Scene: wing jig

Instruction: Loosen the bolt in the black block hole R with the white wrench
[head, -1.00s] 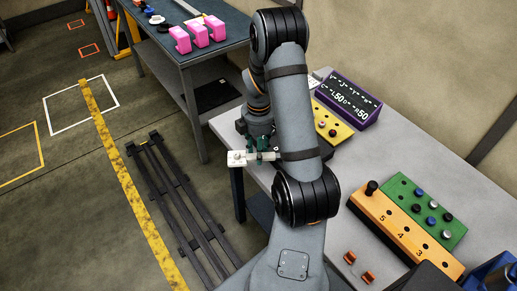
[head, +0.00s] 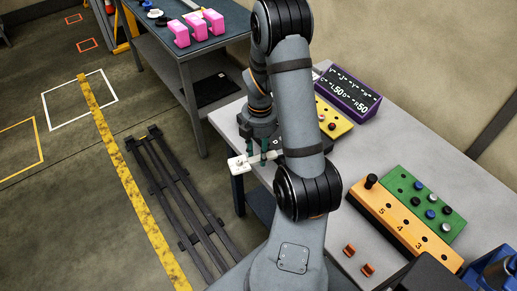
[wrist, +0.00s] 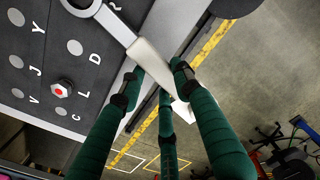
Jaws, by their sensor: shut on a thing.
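The white wrench (wrist: 115,27) is in my gripper (wrist: 158,82), with its handle between the green fingers. In the head view, my gripper (head: 257,158) points down at the table's near-left edge and the wrench's white end (head: 238,167) sticks out past that edge. The black block (wrist: 50,145) with lettered holes fills the left of the wrist view. The wrench's ring end lies at the top edge beside the letter R, partly out of frame. I cannot tell whether it is around a bolt in hole R. A bolt with a red centre (wrist: 63,88) sits beside the letter L.
A purple sign (head: 348,90) and a yellow block (head: 333,118) stand behind my arm. An orange block (head: 395,218) and a green block (head: 425,200) with pegs stand at the right. Pink blocks (head: 197,27) are on the far table. A dark slatted rack (head: 180,205) lies on the floor.

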